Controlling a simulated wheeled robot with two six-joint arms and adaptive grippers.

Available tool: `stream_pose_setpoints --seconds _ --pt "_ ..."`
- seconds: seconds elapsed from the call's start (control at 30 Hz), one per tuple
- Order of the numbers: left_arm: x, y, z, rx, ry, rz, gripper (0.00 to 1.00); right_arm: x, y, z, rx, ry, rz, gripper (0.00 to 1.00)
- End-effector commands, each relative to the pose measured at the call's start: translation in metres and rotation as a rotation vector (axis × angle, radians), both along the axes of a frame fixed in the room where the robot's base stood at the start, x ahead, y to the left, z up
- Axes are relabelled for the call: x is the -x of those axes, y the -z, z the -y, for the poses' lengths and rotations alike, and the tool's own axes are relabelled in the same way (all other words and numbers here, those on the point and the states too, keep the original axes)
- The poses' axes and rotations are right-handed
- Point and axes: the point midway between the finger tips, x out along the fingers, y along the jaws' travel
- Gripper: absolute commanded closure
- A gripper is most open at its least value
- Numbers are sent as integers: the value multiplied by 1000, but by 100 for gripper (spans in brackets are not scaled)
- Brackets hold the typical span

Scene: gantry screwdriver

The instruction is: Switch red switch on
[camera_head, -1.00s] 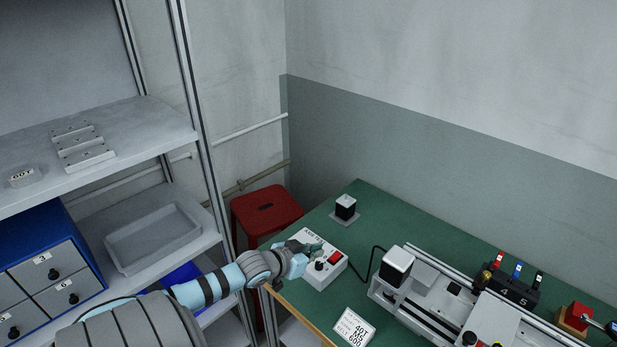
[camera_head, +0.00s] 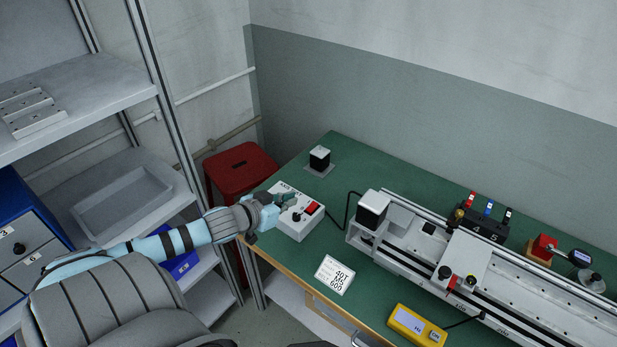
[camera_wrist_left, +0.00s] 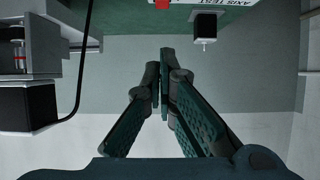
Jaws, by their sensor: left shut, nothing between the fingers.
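The red switch (camera_head: 312,207) sits on the right part of the top of a white control box (camera_head: 298,226) on the green table. A black knob sits beside it on the box. In the left wrist view the red switch (camera_wrist_left: 162,4) shows only at the top edge, with the box's lettering next to it. My left gripper (camera_head: 289,197) is over the back part of the box, left of the switch, its fingers shut and empty. I cannot tell whether the fingertips touch the box. In the left wrist view the closed fingers (camera_wrist_left: 166,55) point toward the box. My right gripper is not in view.
A gantry rail machine (camera_head: 440,240) stands right of the box, joined to it by a black cable. A white label card (camera_head: 334,274), a yellow device (camera_head: 416,327) and a small black-and-white block (camera_head: 319,158) are on the table. Shelves (camera_head: 75,95) and a red stool (camera_head: 241,168) are left.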

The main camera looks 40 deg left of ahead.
Motion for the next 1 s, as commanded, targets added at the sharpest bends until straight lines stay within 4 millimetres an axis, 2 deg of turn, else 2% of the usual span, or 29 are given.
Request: stream_pose_setpoints --seconds 0.13,0.27,0.5,0.73,0.87,1.0 --pt "-1 -2 0 1 0 1 100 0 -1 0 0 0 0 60" --pt "-9 5 -1 2 -4 3 100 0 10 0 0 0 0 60" --pt "-49 29 -2 6 -2 6 100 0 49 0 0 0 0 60" --pt "-93 49 -3 8 -1 3 100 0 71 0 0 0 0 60" --pt "-97 70 -4 5 -1 -1 100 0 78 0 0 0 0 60" --pt "-101 80 -5 2 -1 0 100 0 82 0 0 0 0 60"
